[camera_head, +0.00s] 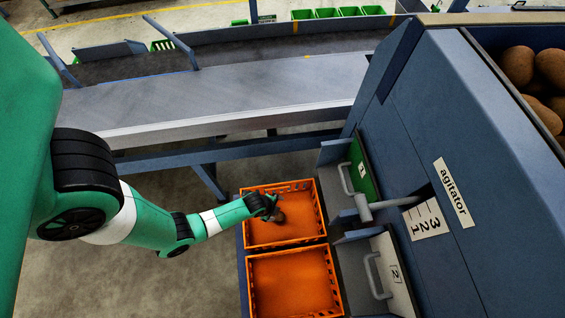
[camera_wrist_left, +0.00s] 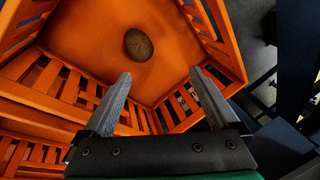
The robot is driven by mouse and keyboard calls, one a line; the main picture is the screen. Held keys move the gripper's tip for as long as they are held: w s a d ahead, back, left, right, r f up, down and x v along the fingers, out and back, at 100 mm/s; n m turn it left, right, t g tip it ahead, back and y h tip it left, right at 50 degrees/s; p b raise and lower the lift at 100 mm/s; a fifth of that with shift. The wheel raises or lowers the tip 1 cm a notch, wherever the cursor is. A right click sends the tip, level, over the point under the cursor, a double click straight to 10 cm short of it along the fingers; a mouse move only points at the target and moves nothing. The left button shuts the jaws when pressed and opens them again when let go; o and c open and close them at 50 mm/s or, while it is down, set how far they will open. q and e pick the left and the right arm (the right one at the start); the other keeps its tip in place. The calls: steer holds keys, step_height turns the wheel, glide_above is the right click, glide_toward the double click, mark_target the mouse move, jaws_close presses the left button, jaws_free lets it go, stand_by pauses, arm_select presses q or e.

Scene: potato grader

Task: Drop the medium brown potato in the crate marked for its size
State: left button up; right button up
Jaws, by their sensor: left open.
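A brown potato (camera_wrist_left: 139,44) lies on the floor of an orange crate (camera_wrist_left: 92,88) in the left wrist view, apart from the fingers. In the head view this is the upper of two orange crates (camera_head: 322,208), beside the panel marked 1, and the potato (camera_head: 280,217) shows small and dark beside my gripper. My left gripper (camera_head: 270,207) is over this crate. In the left wrist view its two fingers (camera_wrist_left: 163,95) are spread with nothing between them. My right gripper is in neither view. I see no size mark on the crates.
A second orange crate (camera_head: 295,282), empty, stands below the first, beside the panel marked 2 (camera_head: 393,270). The blue agitator machine (camera_head: 450,120) with a lever (camera_head: 365,207) stands to the right, with potatoes (camera_head: 550,66) in its top bin. A grey conveyor (camera_head: 230,95) runs behind.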

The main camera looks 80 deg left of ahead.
arm_select(q)
steer(key=p+v, duration=0.7)
steer(key=v, duration=0.4)
steer(key=shift+r, duration=0.35)
